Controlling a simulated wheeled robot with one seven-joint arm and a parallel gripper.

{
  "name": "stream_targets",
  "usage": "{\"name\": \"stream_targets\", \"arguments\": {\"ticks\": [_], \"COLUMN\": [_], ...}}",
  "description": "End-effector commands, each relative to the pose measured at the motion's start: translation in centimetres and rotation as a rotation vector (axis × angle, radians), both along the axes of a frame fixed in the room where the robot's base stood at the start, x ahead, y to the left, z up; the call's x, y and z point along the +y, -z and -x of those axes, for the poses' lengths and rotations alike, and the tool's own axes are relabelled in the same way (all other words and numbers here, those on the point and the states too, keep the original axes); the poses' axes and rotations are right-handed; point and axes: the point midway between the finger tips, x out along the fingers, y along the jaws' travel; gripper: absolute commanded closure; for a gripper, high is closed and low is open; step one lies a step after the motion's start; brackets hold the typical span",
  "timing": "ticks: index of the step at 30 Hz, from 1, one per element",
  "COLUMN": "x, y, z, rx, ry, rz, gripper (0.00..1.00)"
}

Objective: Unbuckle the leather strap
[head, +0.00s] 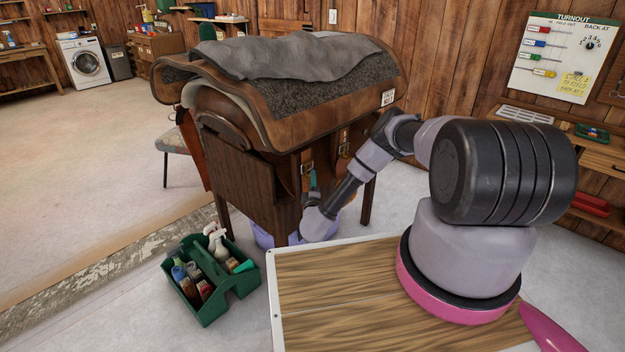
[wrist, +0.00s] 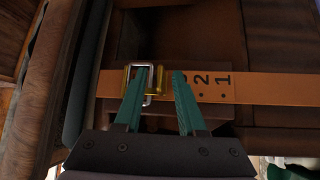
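The tan leather strap (wrist: 247,88) runs across the wrist view over dark wood, with the numbers 2 and 1 and small holes on its right part. A silver buckle frame (wrist: 128,76) with a brass piece (wrist: 161,88) sits on it. My gripper (wrist: 161,73) is open, its two teal fingers apart. The left finger overlaps the buckle, and the right finger lies over the strap just right of the brass piece. I cannot tell whether they touch. In the head view, my gripper (head: 313,179) is by straps with buckles (head: 307,168) below the saddle (head: 240,125).
The saddle, under a grey cloth (head: 290,57), sits on a wooden stand (head: 240,188). A green caddy (head: 213,306) with bottles and brushes stands on the floor at left. A purple tub (head: 263,236) is under the stand. A wood-topped surface (head: 335,290) is in front.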

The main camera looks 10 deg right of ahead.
Motion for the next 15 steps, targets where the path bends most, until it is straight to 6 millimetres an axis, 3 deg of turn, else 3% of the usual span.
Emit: {"name": "stream_targets", "arguments": {"ticks": [12,13,15], "x": [-0.19,-0.19,-0.19], "y": [-0.18,-0.18,-0.18], "z": [-1.12,-1.12,-1.11], "rx": [0.0,0.0,0.0], "ry": [-0.001,-0.001,-0.001], "rz": [0.0,0.0,0.0], "gripper": [0.6,0.64,0.91]}}
